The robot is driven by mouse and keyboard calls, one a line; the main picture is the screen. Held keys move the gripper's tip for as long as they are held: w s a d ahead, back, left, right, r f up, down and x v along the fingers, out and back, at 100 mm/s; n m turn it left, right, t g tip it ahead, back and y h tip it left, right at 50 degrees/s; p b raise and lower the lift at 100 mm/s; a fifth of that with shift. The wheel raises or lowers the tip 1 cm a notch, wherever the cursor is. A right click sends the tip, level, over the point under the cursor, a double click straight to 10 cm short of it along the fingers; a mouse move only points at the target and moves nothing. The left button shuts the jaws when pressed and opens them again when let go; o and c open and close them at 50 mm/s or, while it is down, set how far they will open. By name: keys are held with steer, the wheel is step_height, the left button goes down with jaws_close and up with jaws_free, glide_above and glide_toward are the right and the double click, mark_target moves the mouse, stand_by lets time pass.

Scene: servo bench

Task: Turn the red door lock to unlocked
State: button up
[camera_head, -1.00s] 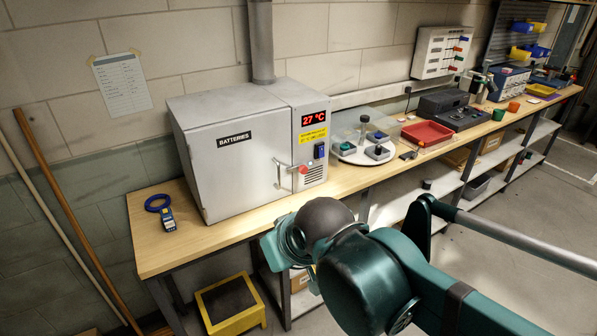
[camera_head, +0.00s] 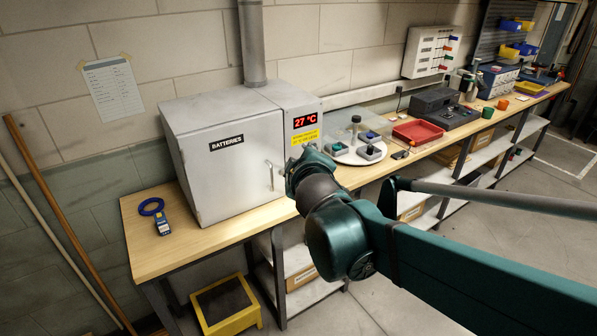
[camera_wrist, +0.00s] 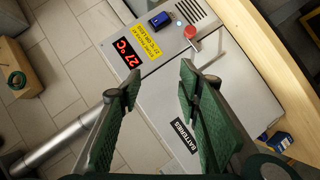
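The red door lock (camera_wrist: 190,32) shows in the wrist view as a round red knob with a thin lever, on the front of the grey battery cabinet (camera_head: 220,155). In the head view my arm hides the lock. My gripper (camera_wrist: 160,74) is open and empty, its two green fingers spread apart over the cabinet front. The lock lies beyond the fingertips, near the right finger's tip, and no contact with it shows. In the head view my wrist is in front of the cabinet's right side. The cabinet door is shut, with a vertical handle (camera_head: 270,176).
A 27 °C display (camera_head: 305,120) and a yellow label (camera_head: 306,136) are on the cabinet's control panel. A blue switch (camera_wrist: 160,19) sits near the lock. A blue clamp meter (camera_head: 162,222) lies left on the bench. A white turntable (camera_head: 345,156) with small boxes stands to the right.

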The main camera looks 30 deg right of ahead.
steer(key=w+d+r+n+t+p, duration=0.2)
steer(key=w+d+r+n+t, duration=0.4)
steer(key=w+n, duration=0.5)
step_height(320, 180, down, 20)
steer(key=s+d+n+g+y+p, duration=0.1)
steer(key=s+d+n+g+y, duration=0.2)
steer(key=n, duration=1.5)
steer(key=g+y, duration=0.2)
steer(key=y, duration=0.1)
steer(key=shift+r+n, duration=0.15)
steer(key=shift+n, duration=0.15)
steer(key=shift+w, duration=0.15)
steer(key=x, duration=0.7)
steer(key=shift+w+b, duration=0.3)
steer(key=shift+w, duration=0.05)
steer(key=shift+a, duration=0.15)
steer(key=c, duration=0.9)
